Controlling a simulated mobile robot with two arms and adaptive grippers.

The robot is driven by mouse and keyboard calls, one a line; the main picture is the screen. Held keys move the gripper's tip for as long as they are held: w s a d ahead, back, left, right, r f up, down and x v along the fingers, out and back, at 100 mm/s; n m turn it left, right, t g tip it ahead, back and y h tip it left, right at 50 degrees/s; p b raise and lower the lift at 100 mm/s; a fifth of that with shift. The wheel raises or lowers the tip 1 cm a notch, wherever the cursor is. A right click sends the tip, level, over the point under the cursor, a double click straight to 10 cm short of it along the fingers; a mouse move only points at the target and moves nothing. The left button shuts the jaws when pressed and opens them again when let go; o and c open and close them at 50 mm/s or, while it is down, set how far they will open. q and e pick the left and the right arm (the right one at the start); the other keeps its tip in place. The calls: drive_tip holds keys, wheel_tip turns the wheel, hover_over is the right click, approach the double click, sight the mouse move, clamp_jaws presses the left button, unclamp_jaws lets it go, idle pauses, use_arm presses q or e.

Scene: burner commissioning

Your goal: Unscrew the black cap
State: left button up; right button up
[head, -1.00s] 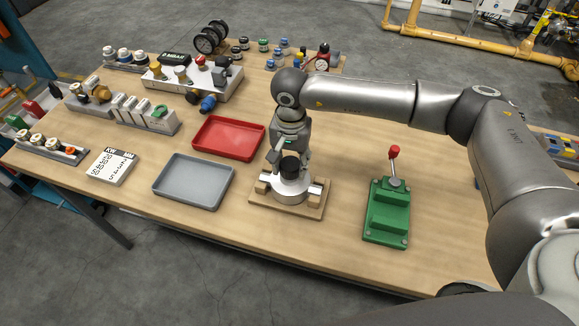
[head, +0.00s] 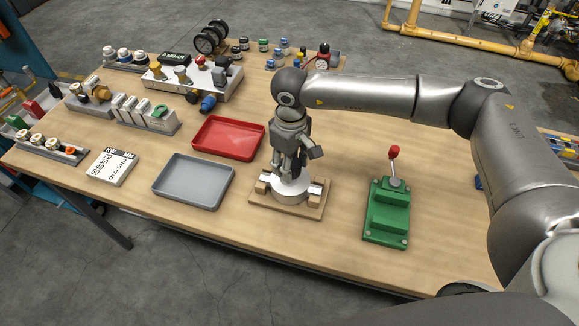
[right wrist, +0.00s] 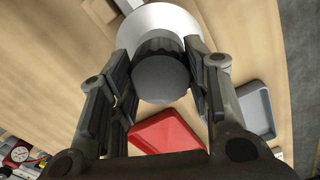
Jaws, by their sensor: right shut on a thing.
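The black cap (right wrist: 160,78) is round and ribbed at its side. It sits on top of a silver-white round body (head: 291,188), which stands in a wooden holder (head: 261,206) on the table. My right gripper (head: 290,168) points down over it, with its fingers on either side of the cap and shut on it. In the head view the gripper hides most of the cap. My left gripper is not in view.
A grey tray (head: 194,182) and a red tray (head: 228,137) lie left of the holder. A green block with a red-tipped lever (head: 388,212) stands to the right. Fittings and a silver manifold (head: 190,78) fill the back left. The wood between holder and green block is clear.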

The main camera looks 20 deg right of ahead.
drive_tip(key=shift+r, duration=0.2)
drive_tip(key=shift+r, duration=1.45)
drive_tip(key=shift+r, duration=0.15)
drive_tip(key=shift+r+p, duration=0.65)
drive_tip(key=shift+r, duration=1.25)
